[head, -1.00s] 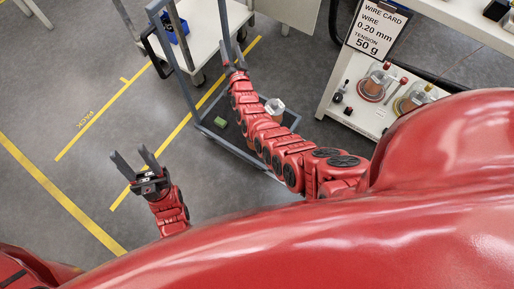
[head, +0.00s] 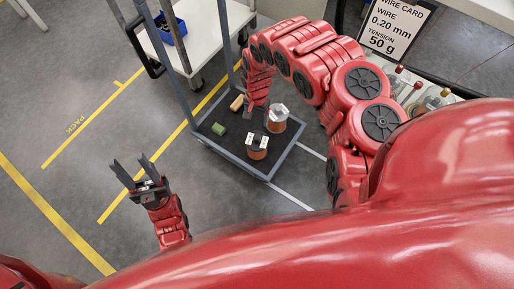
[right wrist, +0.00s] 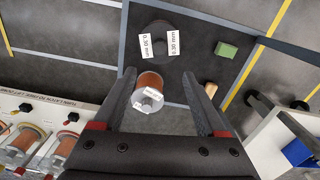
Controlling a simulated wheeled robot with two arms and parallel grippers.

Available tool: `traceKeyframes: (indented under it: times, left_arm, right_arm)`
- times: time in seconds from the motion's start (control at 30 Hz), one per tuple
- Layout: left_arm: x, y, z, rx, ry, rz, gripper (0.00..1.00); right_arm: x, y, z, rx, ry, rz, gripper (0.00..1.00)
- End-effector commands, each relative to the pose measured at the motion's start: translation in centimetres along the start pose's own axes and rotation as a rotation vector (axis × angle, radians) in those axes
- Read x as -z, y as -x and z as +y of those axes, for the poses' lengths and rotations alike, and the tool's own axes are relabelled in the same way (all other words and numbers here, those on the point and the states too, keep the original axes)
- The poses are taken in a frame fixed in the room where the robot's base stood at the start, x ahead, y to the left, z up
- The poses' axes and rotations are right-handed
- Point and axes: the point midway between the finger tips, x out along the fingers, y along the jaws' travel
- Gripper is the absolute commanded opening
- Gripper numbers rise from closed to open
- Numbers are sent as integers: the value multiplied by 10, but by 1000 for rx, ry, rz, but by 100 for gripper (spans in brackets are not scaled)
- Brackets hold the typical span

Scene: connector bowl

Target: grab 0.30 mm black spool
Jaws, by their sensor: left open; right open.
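The black spool (head: 257,146) has a black flange with white labels and stands in the near part of the low cart tray in the head view. In the right wrist view its black flange (right wrist: 159,38) shows 0.30 mm labels, beyond my fingertips. My right gripper (head: 256,109) is open and empty, pointing down over the tray; its two fingers (right wrist: 160,76) frame the right wrist view. A second spool (head: 277,113), with a pale flange and copper wire, stands beside the black one; in the right wrist view it (right wrist: 150,86) lies between the fingers' lines.
The grey-framed tray (head: 240,162) also holds a green block (head: 218,128) and a tan block (head: 237,103). A white cart with a blue bin (head: 172,28) stands behind. A wire card sign (head: 396,26) and a bench with other spools (right wrist: 22,142) are to one side.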

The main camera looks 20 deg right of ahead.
Motion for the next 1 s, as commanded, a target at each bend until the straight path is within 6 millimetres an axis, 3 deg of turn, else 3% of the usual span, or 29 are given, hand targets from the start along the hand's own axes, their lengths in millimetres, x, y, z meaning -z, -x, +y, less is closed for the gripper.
traceKeyframes:
  times: [0.03, 0.1, 0.3, 0.57, 0.8, 1.0]
  left_arm:
    - [-2, 10, 0, 0, 0, 1, 50]
    - [-3, 15, 1, 0, 0, 1, 50]
    - [-4, 27, 1, 0, 0, 1, 50]
    - [-5, 31, 2, 0, 0, 0, 50]
    - [-8, 46, 2, 0, 0, 1, 50]
    - [-8, 49, 2, 0, 0, 1, 50]
  right_arm:
    - [-1, -20, 1, 0, -2, -4, 74]
    - [-2, -37, 0, 2, -1, -5, 74]
    - [0, -76, -2, 7, -1, 1, 74]
    - [0, -94, -1, 5, 0, 2, 74]
    - [-2, -131, 1, 6, -1, 0, 74]
    - [-2, -144, 1, 5, -1, 2, 74]
